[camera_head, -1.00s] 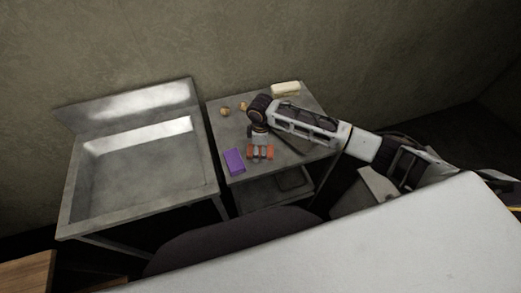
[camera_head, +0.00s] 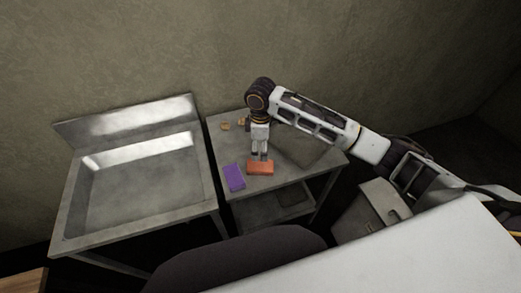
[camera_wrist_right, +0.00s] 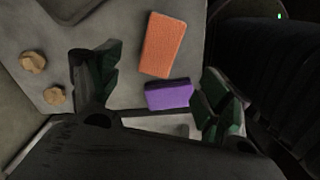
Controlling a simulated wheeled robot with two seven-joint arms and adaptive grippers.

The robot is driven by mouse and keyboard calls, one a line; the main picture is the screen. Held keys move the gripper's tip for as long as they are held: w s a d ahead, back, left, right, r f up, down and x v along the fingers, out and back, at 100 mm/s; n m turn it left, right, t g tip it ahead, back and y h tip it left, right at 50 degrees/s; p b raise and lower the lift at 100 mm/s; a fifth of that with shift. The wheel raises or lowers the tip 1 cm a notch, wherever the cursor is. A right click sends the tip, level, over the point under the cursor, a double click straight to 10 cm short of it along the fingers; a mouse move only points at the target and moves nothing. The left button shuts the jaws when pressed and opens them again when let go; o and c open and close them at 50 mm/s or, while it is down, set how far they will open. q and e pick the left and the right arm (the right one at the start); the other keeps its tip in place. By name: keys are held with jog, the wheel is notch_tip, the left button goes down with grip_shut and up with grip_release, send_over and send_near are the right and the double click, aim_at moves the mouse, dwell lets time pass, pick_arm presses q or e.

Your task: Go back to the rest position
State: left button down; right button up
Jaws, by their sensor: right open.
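My right gripper (camera_head: 259,157) points down over the small metal table, its fingers apart and empty. An orange block (camera_head: 261,168) lies flat on the table just below and in front of the fingertips. It also shows clear of the fingers in the right wrist view (camera_wrist_right: 163,45). A purple block (camera_head: 234,177) lies to its left, near the front edge; in the right wrist view it shows between the fingers (camera_wrist_right: 168,95), below them on the table. My left gripper is in neither view.
Two small brown lumps (camera_head: 225,127) (camera_head: 242,122) lie at the back of the metal table (camera_head: 222,153). A metal sink (camera_head: 133,185) stands to the left. A pale box (camera_head: 372,210) stands to the right. The wall is close behind.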

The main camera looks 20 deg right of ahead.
dwell(0.8)
jog(key=shift+s+a+f+m+t+y, duration=0.7)
jog(key=shift+s+a+f+m, duration=0.75)
jog(key=shift+s, duration=1.4)
jog(key=shift+s+a+f+m+t+y, duration=0.75)
jog(key=shift+s+a, duration=0.95)
jog(key=shift+s, duration=1.15)
jog(key=s+d+f+m+h, duration=0.25)
jog(key=s+d+m, duration=0.45)
jog(key=s+d, duration=0.45)
notch_tip(320, 180, down, 32)
jog(key=d, duration=0.2)
jog(key=s+d+f+g, duration=0.1)
jog(key=s+f, duration=0.9)
jog(key=s, duration=0.1)
jog(key=s+d+f+g, duration=0.1)
jog(key=s+d+f, duration=0.1)
jog(key=s+f, duration=0.8)
jog(key=shift+s+d+f, duration=0.3)
jog(key=shift+s+f, duration=0.05)
jog(key=shift+s, duration=0.65)
